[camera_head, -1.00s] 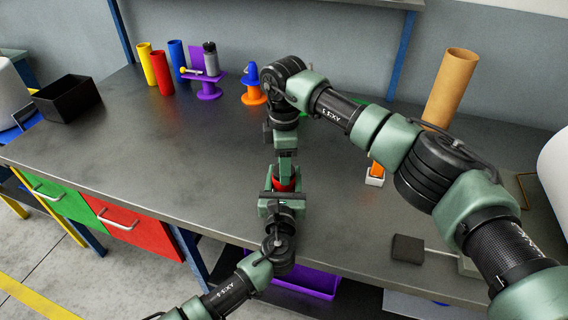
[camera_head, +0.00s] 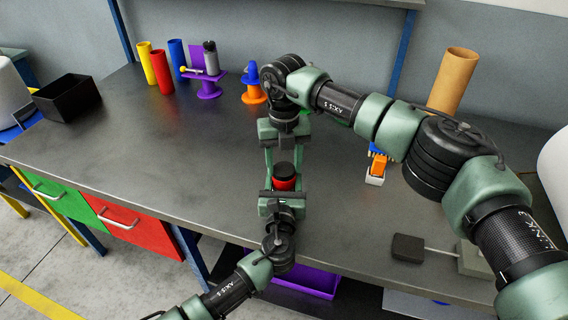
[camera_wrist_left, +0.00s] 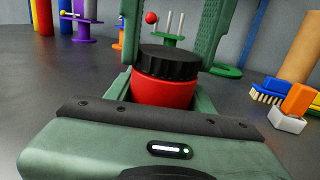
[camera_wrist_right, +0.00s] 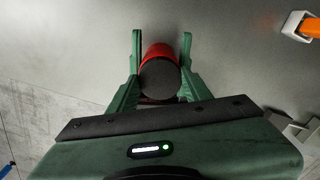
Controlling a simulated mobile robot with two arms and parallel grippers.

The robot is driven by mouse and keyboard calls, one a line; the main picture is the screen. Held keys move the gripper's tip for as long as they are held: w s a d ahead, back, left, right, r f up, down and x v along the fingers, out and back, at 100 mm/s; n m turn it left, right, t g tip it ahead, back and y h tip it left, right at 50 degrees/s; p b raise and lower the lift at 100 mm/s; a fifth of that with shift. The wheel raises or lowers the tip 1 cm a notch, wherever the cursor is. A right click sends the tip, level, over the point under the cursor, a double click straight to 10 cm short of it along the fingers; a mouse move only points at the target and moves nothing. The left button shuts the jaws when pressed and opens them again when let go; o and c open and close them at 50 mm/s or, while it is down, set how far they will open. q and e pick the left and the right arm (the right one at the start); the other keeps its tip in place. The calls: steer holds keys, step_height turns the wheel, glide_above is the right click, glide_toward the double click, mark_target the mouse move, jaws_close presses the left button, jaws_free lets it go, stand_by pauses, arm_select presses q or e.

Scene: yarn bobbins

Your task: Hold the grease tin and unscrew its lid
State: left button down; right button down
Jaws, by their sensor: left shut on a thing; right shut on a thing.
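The grease tin has a red body (camera_head: 284,184) and a ribbed black lid (camera_wrist_left: 168,62). It stands upright above the bench's front part. My left gripper (camera_head: 285,190) is shut on the red body from the front, one finger on each side. My right gripper (camera_head: 284,166) comes down from above and is shut around the lid. In the right wrist view the black lid top (camera_wrist_right: 159,80) lies between its two fingers, with some red body behind it. The lid looks seated on the body; whether its thread has loosened cannot be seen.
The grey bench (camera_head: 180,150) is clear to the left of the tin. A purple stand (camera_head: 208,88), coloured tubes and an orange cone (camera_head: 253,95) stand behind. An orange-and-white object (camera_head: 376,172), a dark block (camera_head: 408,248) and a cardboard tube (camera_head: 452,82) are to the right.

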steer(key=n, duration=0.4)
steer(key=shift+n, duration=0.3)
steer(key=n, duration=0.6)
steer(key=shift+w+n, duration=0.1)
steer(key=shift+n, duration=0.3)
steer(key=n, duration=0.6)
steer(key=shift+r+n, duration=0.1)
steer(key=shift+n, duration=0.3)
arm_select(q)
steer(key=shift+d, duration=0.1)
arm_select(e)
steer(key=n, duration=0.6)
steer(key=shift+r, duration=0.15)
steer(key=shift+r, duration=0.95)
